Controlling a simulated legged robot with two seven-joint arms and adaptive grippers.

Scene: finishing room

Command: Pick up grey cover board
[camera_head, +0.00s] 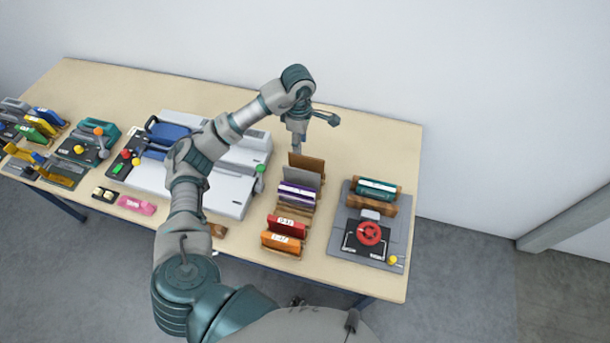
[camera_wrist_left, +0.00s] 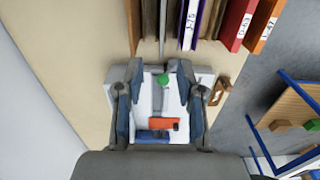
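The grey cover board (camera_head: 303,175) stands on edge in a rack, between a brown board (camera_head: 307,162) and purple-and-white pieces (camera_head: 298,192). In the left wrist view the grey board (camera_wrist_left: 163,22) is a thin edge at the top, beyond the fingertips. My left gripper (camera_head: 296,147) is above the table by the rack's back end, apart from the board. In the left wrist view its two fingers (camera_wrist_left: 159,72) are spread with nothing held between them. A green knob on the machine shows in the gap, farther off. My right gripper is not in view.
Red (camera_head: 288,226) and orange (camera_head: 281,242) pieces stand at the rack's front. A white machine (camera_head: 225,190) with a green knob is left of the rack. A grey press (camera_head: 343,240) with a red wheel is to the right. The table's back right is clear.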

